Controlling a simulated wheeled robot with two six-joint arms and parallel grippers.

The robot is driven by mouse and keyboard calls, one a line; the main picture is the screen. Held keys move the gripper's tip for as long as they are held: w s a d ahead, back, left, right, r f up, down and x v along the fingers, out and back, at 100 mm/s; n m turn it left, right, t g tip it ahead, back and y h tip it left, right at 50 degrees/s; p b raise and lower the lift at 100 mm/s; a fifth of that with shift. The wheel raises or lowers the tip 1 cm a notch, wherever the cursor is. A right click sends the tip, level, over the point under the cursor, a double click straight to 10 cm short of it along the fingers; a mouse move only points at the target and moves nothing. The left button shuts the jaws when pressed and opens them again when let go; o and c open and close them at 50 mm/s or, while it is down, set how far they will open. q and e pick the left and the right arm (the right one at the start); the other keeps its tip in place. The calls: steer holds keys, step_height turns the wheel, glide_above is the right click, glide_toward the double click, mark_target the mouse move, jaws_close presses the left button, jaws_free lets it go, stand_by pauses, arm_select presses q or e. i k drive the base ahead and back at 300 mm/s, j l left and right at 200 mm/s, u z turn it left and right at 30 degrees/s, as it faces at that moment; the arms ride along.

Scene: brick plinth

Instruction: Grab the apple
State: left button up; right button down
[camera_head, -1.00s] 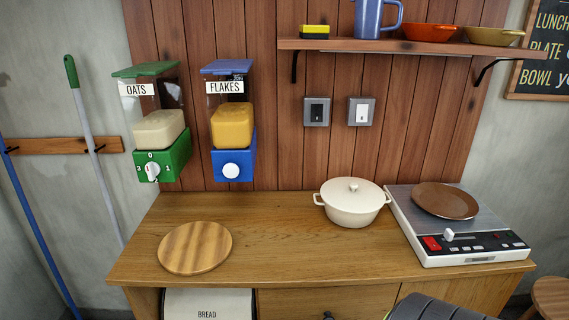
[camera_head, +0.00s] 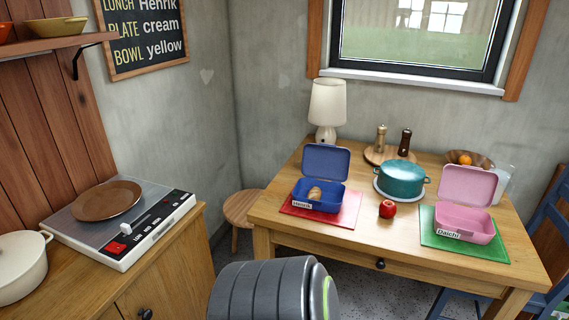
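A red apple (camera_head: 387,208) sits on the wooden table (camera_head: 400,257), between the blue lunch box (camera_head: 316,199) on a red mat and the pink lunch box (camera_head: 464,222) on a green mat. It stands just in front of the teal pot. Neither of my grippers shows in this view. Only a dark grey rounded part of my own arm shows at the bottom centre, apart from the apple.
A teal pot (camera_head: 401,178), a wooden bowl with an orange (camera_head: 471,160), two mills and a lamp (camera_head: 327,106) stand at the back. A stool (camera_head: 241,207) stands left of the table. The table's front strip is clear.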

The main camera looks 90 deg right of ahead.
mark_target(388, 209)
steer(key=z, duration=3.55)
steer(key=i+l+u, duration=0.15)
steer(key=l, duration=0.25)
steer(key=i+l+u, duration=0.2)
steer(key=l, duration=0.25)
steer(key=l+u, duration=0.15)
steer(key=l, duration=0.3)
steer(key=i, duration=0.05)
